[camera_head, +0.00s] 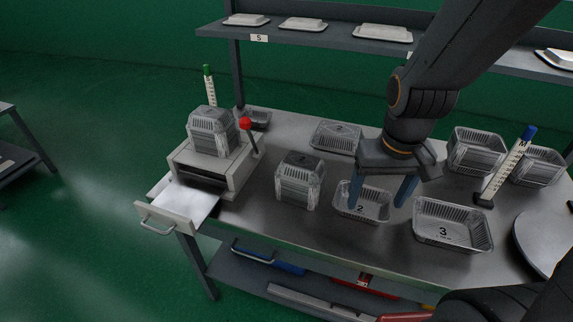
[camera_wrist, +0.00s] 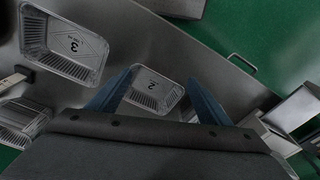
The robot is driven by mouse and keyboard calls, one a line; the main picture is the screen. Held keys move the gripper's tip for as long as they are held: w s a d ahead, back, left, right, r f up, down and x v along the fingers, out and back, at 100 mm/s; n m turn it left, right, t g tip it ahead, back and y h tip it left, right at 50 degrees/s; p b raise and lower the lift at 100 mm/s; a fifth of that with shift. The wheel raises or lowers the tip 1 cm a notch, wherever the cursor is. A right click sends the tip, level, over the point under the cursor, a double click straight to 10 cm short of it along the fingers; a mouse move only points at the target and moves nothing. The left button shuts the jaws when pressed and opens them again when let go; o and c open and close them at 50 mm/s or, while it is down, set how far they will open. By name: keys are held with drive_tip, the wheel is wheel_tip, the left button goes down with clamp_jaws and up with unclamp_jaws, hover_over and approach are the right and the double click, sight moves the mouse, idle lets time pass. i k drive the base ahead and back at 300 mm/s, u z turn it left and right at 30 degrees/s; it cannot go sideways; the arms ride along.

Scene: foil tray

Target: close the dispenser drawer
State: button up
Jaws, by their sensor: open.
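The dispenser (camera_head: 213,165) is a pale grey box at the left of the table with clear trays stacked on top and a red-knobbed lever. Its drawer (camera_head: 172,214) is pulled out toward the front left, with a white inside and a handle on its front panel. In the wrist view, what looks like the drawer (camera_wrist: 292,110) shows at the right edge. My gripper (camera_head: 382,194) is open over the foil tray marked 2 (camera_head: 363,214), well to the right of the drawer. It also shows in the wrist view (camera_wrist: 165,85). I cannot tell whether the fingers touch the tray.
A stack of foil trays (camera_head: 300,180) stands between my gripper and the dispenser. Tray 3 (camera_head: 452,226) is at the right. More trays (camera_head: 477,150) and a blue-topped post (camera_head: 507,167) stand farther back. A shelf (camera_head: 310,38) runs above. Floor left of the drawer is clear.

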sight(187, 202)
drive_tip(key=u, duration=1.45)
drive_tip(key=k, duration=0.3)
drive_tip(key=u, duration=0.65)
drive_tip(key=i, duration=0.45)
drive_tip(key=z, duration=0.35)
